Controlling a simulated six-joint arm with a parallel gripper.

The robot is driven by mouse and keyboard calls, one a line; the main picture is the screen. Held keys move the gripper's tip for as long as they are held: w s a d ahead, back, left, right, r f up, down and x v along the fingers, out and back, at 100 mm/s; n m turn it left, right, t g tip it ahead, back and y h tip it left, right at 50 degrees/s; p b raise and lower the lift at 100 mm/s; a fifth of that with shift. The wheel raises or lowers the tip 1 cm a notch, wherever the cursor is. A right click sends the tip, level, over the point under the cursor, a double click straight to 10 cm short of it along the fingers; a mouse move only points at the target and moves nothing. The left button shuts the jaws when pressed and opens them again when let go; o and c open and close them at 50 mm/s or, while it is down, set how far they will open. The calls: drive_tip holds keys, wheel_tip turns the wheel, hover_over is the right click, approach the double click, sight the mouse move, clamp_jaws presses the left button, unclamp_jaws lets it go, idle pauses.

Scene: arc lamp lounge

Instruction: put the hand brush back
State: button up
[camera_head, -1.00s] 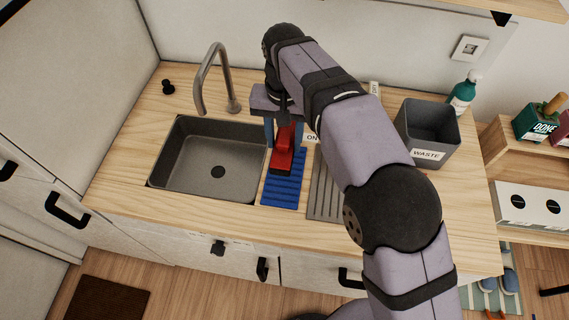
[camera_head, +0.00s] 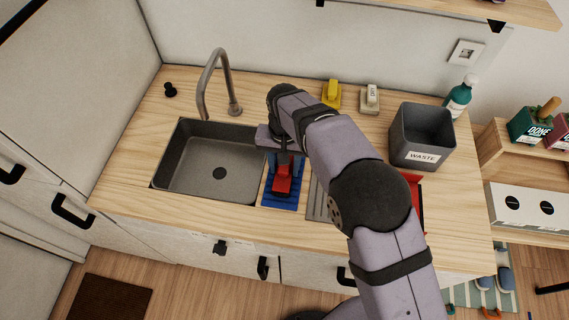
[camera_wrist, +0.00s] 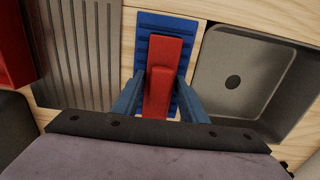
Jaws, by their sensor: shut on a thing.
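The red hand brush (camera_head: 283,180) is over the ribbed blue mat (camera_head: 280,200) just right of the sink. It also shows in the wrist view (camera_wrist: 166,62), its wide end over the blue mat (camera_wrist: 160,20). My gripper (camera_head: 284,165) is shut on the brush's narrow handle, with a blue finger on each side, as the wrist view shows (camera_wrist: 158,95). The brush's underside is hidden, so I cannot tell if it touches the mat.
The sink (camera_head: 208,165) with its tap (camera_head: 205,85) is to the left. A grey ribbed drainer (camera_wrist: 78,50) lies beside the mat. A red tray (camera_head: 416,200) is partly behind my arm. A waste bin (camera_head: 417,145), yellow item (camera_head: 331,97) and pale item (camera_head: 370,100) stand farther back.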

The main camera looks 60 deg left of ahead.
drive_tip(key=shift+f, duration=0.25)
drive_tip(key=o, duration=1)
drive_tip(key=shift+f, duration=0.15)
wheel_tip(320, 180, up, 12)
drive_tip(key=b, duration=0.3)
drive_tip(key=shift+r, duration=0.2)
